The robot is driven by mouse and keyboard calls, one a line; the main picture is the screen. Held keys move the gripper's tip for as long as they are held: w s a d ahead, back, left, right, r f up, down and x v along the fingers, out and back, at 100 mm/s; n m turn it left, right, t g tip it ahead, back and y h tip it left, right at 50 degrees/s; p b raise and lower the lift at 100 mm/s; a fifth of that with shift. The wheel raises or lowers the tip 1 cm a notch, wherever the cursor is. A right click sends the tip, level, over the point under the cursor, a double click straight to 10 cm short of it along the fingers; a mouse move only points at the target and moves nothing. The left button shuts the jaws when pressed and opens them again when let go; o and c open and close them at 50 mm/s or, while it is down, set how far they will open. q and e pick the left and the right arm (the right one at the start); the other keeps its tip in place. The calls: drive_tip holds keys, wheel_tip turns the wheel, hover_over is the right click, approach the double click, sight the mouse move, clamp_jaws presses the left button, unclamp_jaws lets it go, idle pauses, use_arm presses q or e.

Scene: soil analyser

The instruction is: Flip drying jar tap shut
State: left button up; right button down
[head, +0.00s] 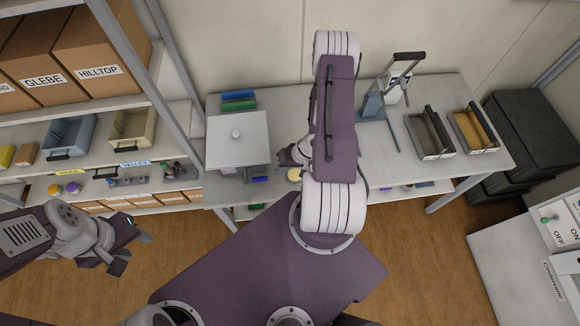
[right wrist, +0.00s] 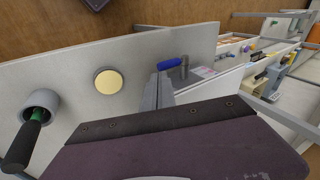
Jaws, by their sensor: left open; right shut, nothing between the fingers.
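In the right wrist view the blue lever (right wrist: 170,63) lies sideways beside a grey post, just beyond the fingertips. My right gripper (head: 290,155) is shut and empty, right of the box; its fingers (right wrist: 158,90) seem apart from the lever. My left gripper (head: 127,246) is open and empty, low at the left, away from the bench.
A pale yellow disc (right wrist: 108,82) lies on the bench near my right gripper. A grey cup (right wrist: 40,104) holds a green item with a black handle. Two handled trays (head: 428,150) stand at the bench's right. A shelf rack (head: 165,65) rises at the left.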

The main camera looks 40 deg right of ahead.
use_arm(q)
drive_tip(key=shift+w+f, duration=0.1)
drive_tip(key=shift+w, duration=0.2)
use_arm(e)
drive_tip(key=d, duration=0.1)
drive_tip(key=s+d+r, duration=0.1)
drive_tip(key=shift+s+d+r, duration=0.15)
drive_tip(key=shift+d+r, duration=0.15)
use_arm(q)
drive_tip(key=shift+w+d, duration=0.1)
drive_tip(key=shift+w, duration=0.05)
